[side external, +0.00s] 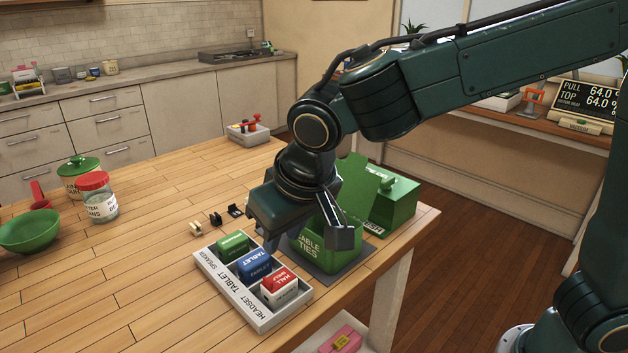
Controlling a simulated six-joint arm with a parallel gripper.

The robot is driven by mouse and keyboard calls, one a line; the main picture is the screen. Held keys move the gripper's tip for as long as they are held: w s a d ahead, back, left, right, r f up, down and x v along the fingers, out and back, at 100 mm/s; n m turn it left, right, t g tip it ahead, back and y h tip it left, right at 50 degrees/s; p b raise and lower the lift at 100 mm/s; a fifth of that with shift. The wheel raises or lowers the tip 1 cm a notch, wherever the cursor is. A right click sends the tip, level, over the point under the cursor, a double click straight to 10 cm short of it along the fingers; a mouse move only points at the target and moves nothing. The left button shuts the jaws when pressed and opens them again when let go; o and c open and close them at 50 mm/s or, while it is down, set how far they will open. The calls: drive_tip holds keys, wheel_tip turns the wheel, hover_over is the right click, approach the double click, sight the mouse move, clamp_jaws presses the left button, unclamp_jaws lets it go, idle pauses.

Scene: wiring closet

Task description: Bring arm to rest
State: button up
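My gripper (306,240) hangs at the end of the dark green arm, over the right part of the wooden table. Its two fingers are spread apart, with nothing visible held between them. The fingers overlap the view of an open green box marked "CABLE TIES" (316,258), with raised flaps. I cannot tell whether they touch it. A grey tray (226,290) stands just left of the gripper, labelled speaker, tablet and headset. It holds a green block (233,246), a blue block (255,266) and a red-and-white block (280,287).
A closed green box (396,203) stands behind the open one, near the table's right edge. A red-lidded jar (97,197), a green-lidded pot (76,176) and a green bowl (29,231) stand at left. Small clips (215,219) lie behind the tray. The table's front left is clear.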

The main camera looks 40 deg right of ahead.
drive_tip(key=shift+d, duration=0.1)
drive_tip(key=s+d+r, duration=0.2)
drive_tip(key=s+d, duration=0.1)
drive_tip(key=d, duration=0.4)
drive_tip(key=s+d+r, duration=0.3)
drive_tip(key=s+d, duration=0.1)
drive_tip(key=d, duration=0.4)
drive_tip(key=s+d+f, duration=0.1)
drive_tip(key=s+d, duration=0.2)
drive_tip(key=s, duration=0.3)
drive_tip(key=s+d+f+t, duration=0.1)
drive_tip(key=s+d, duration=0.3)
drive_tip(key=s, duration=0.2)
